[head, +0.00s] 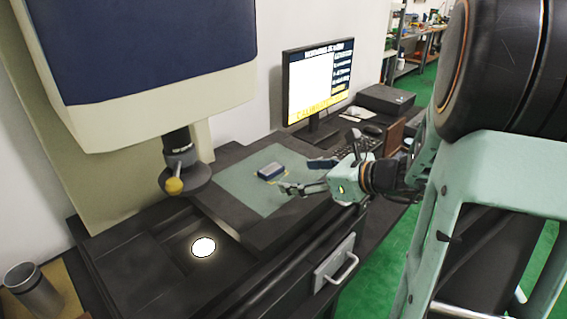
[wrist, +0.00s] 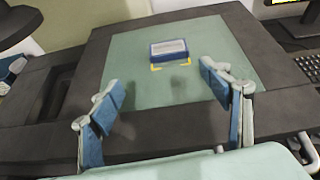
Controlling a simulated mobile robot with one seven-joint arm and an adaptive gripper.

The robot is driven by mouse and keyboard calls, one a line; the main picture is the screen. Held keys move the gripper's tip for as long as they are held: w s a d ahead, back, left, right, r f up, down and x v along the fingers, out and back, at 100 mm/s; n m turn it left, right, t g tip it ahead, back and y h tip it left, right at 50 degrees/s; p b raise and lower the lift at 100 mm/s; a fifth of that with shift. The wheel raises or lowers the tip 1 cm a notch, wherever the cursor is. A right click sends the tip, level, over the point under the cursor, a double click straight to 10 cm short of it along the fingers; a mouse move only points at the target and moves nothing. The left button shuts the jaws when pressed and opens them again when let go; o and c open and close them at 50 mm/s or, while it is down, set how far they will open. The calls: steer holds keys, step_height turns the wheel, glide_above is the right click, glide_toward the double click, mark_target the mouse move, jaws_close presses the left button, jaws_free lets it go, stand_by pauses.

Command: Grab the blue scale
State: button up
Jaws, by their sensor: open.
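The blue scale (head: 271,171) is a small flat block with a grey top. It lies on a green mat (head: 243,186) on the dark bench. In the wrist view the scale (wrist: 169,50) sits near the far side of the mat (wrist: 140,88), just beyond yellow corner marks. My gripper (head: 291,176) is open and empty, to the right of the scale in the head view. In the wrist view its two fingers (wrist: 168,100) are spread wide, with the scale ahead of them and apart from them.
A measuring machine with a probe (head: 178,160) stands left of the mat, above a lit round spot (head: 203,247). A monitor (head: 318,82) and keyboard (head: 340,146) are behind. A metal cup (head: 34,290) stands at the front left. The mat around the scale is clear.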

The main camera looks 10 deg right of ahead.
steer(key=shift+w+d+m+t, duration=0.2)
steer(key=shift+m+t, duration=0.1)
steer(key=shift+m, duration=0.1)
steer(key=shift+w+a, duration=0.1)
steer(key=shift+w, duration=0.1)
glide_toward(271, 168)
steer(key=shift+w+a+f+b, duration=0.15)
steer(key=shift+w+a+f, duration=0.3)
steer(key=shift+a, duration=0.1)
steer(key=shift+w+a+f+b, duration=0.15)
steer(key=shift+w+a+f, duration=0.25)
steer(key=shift+a, duration=0.2)
steer(key=x, duration=0.5)
steer(key=shift+w+d+r, duration=0.15)
steer(key=shift+w+d, duration=0.15)
steer(key=shift+w, duration=0.05)
steer(key=shift+r, duration=0.1)
steer(key=c, duration=1.4)
